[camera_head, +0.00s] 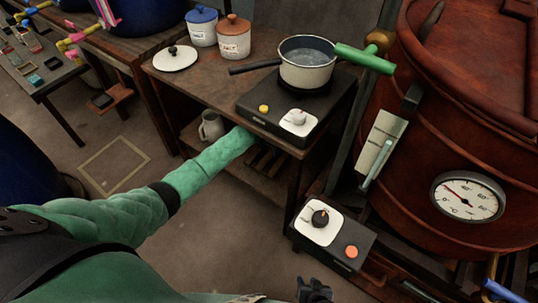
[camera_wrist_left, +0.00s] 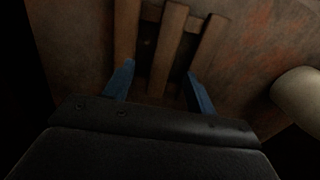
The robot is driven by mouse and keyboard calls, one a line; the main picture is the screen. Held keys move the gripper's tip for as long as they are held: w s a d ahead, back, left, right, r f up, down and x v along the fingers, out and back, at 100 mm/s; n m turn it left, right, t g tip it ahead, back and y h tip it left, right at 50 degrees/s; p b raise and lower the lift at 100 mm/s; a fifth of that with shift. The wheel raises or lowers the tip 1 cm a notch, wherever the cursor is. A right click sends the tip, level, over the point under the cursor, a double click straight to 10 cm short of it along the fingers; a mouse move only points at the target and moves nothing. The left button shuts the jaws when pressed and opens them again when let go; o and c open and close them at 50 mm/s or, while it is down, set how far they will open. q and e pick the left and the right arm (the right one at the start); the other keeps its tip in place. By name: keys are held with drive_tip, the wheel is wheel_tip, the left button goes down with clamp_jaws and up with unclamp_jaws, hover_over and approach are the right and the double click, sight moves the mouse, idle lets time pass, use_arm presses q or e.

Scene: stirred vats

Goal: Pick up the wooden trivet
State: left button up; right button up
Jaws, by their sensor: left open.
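The wooden trivet (camera_head: 266,161), made of brown parallel slats, lies on the lower shelf under the table, partly hidden by the tabletop and my arm in the head view. In the left wrist view the trivet (camera_wrist_left: 168,40) is close ahead. My left gripper (camera_wrist_left: 160,76) is open, its blue fingers on either side of the middle slat's near end. I cannot tell whether they touch it. In the head view my left arm reaches under the tabletop, which hides the gripper. My right gripper (camera_head: 314,291) shows small and dark at the bottom edge; its jaws are unclear.
A mug (camera_head: 211,126) stands on the lower shelf left of my arm. Above are a hotplate (camera_head: 272,113) with a saucepan (camera_head: 306,72), two lidded jars and a lid (camera_head: 175,58). A large red vat (camera_head: 430,130) and a control box (camera_head: 350,258) stand at right.

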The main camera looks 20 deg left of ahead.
sight(267, 157)
use_arm(q)
drive_tip(key=f, duration=0.5)
drive_tip(key=shift+w+a+f+b, duration=0.2)
drive_tip(key=shift+w+f+b, duration=0.05)
drive_tip(key=shift+w+b, duration=0.15)
drive_tip(key=shift+s+f, duration=0.1)
drive_tip(key=shift+f, duration=0.55)
drive_tip(key=c, duration=1.2)
drive_tip(key=shift+o, duration=0.2)
